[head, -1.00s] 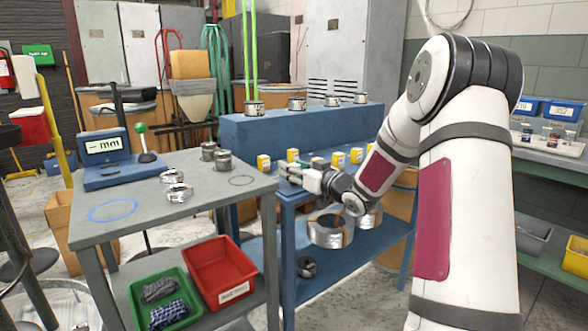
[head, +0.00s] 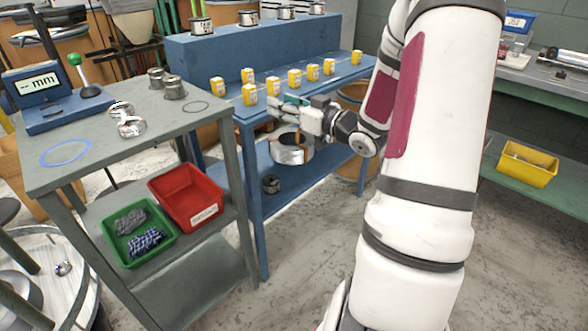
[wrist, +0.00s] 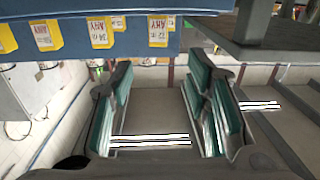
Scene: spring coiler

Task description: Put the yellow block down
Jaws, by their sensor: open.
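Several yellow blocks with white labels stand upright on the blue bench in the head view, among them one at the left end (head: 217,86), one near my gripper (head: 273,86) and one at the right end (head: 357,57). I cannot tell which is the task's block. My gripper (head: 283,108) is at the bench's front edge, close to the front blocks. In the wrist view my gripper (wrist: 160,85) is open, its green-padded fingers apart with nothing between them. Blocks also show along the top of the wrist view (wrist: 102,32), beyond the fingertips and apart from them.
A grey table (head: 90,150) stands left, with a gauge (head: 40,85) on top. Red (head: 188,196) and green (head: 140,230) bins sit on its lower shelf. Floor is clear front right.

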